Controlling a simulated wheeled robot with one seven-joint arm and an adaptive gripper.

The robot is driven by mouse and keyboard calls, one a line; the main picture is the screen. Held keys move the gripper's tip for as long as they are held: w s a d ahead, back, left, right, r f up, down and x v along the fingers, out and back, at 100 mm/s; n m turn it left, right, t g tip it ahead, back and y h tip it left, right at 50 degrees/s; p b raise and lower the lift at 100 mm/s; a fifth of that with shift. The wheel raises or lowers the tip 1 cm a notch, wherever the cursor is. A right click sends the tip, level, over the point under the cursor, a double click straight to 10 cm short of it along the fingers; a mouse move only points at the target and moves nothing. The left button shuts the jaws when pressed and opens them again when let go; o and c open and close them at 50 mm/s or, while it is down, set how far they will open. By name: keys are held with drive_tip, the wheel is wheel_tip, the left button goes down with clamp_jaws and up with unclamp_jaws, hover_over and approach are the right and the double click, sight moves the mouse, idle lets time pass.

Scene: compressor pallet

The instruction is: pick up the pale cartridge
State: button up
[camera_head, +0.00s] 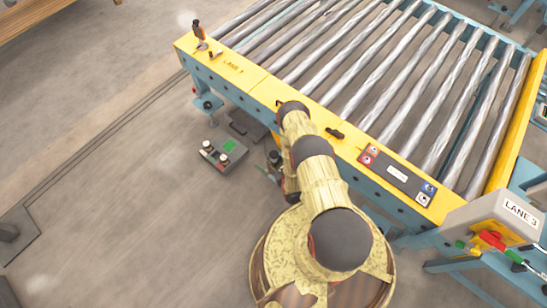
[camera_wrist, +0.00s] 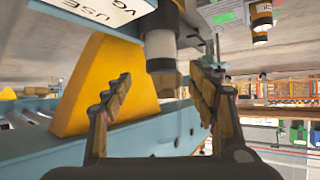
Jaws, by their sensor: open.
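In the wrist view a cylinder with a pale band (camera_wrist: 159,48) and dark ends hangs down from the top edge; it looks like the pale cartridge. My gripper (camera_wrist: 160,78) is open, one finger to its left and one to its right. The cylinder's lower dark end lies between the fingertips in the picture; I cannot tell whether either finger touches it. In the head view my arm hides most of the gripper, and a small dark-topped cylinder (camera_head: 274,157) shows beside it.
A roller conveyor (camera_head: 385,75) with a yellow edge fills the right. In the wrist view a yellow wedge (camera_wrist: 85,90) and blue beam (camera_wrist: 145,130) lie close. Floor at left is largely clear.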

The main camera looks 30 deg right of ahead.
sight(275, 157)
drive_tip(key=b+x, duration=0.2)
drive_tip(key=x, duration=0.2)
drive_tip(key=shift+a+f+b, duration=0.15)
drive_tip(key=shift+f+b, duration=0.1)
drive_tip(key=shift+b, duration=0.05)
drive_tip(key=shift+w+f, duration=0.2)
drive_tip(key=shift+w, duration=0.35)
drive_tip(key=shift+c, duration=1.4)
drive_tip(key=c, duration=1)
drive_tip(key=shift+o, duration=0.2)
